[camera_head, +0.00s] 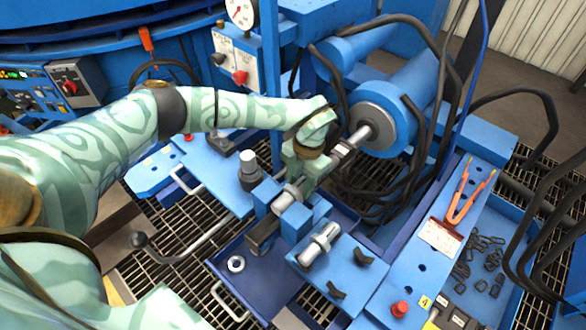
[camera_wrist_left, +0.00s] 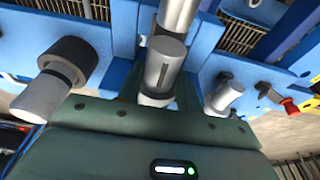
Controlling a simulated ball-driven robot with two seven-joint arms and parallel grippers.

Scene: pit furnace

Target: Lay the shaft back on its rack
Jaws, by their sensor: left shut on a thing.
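My left gripper (camera_head: 306,172) is shut on a steel shaft, over the blue press bed. In the head view a bright part of the shaft (camera_head: 343,152) shows between the gripper and the press ram, roughly in line with it. In the left wrist view the shaft (camera_wrist_left: 163,66) shows a dark slot along its side, between the fingers. The rack looks to be the blue plate (camera_head: 342,266) with dark V-shaped supports (camera_head: 363,257). One pair of supports is empty. Another steel shaft (camera_head: 320,243) with a collar lies beside it. My right gripper is not in view.
The blue ram cylinder (camera_head: 384,115) and hanging black hoses (camera_head: 400,185) stand close right of the gripper. A dark-collared steel post (camera_head: 249,170) stands to its left. Orange-handled pliers (camera_head: 462,200) and a red knob (camera_head: 400,309) are on the right-hand bench.

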